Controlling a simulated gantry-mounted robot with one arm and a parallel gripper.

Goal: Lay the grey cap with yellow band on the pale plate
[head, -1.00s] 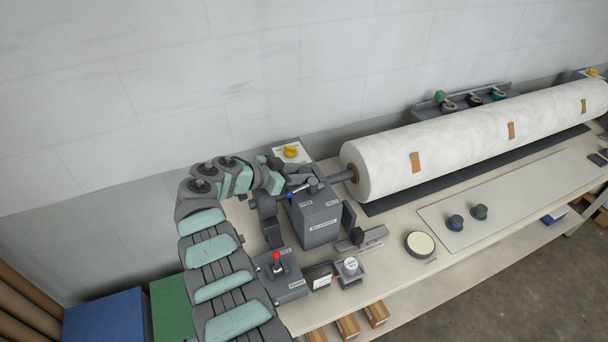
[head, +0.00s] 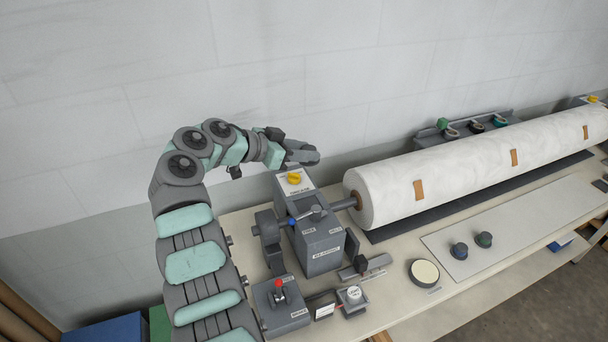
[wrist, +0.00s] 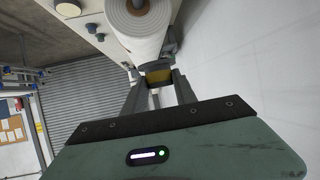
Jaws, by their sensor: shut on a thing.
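My gripper (head: 303,153) is raised above the back of the grey machine block, in front of the wall. In the wrist view my gripper (wrist: 158,84) is shut on the grey cap with yellow band (wrist: 158,76), which sits between the fingertips with its yellow side showing. In the head view the cap cannot be made out clearly at the gripper. The pale plate (head: 540,203) lies flat on the bench at the right, well away from my gripper. Two dark caps, one with blue (head: 459,251) and one with green (head: 484,240), stand on its near left part.
The grey machine block (head: 318,240) with a yellow knob (head: 294,179) stands below my gripper. A long white roll (head: 470,165) lies behind the plate. A round cream-topped disc (head: 424,272) sits left of the plate. Much of the plate is bare.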

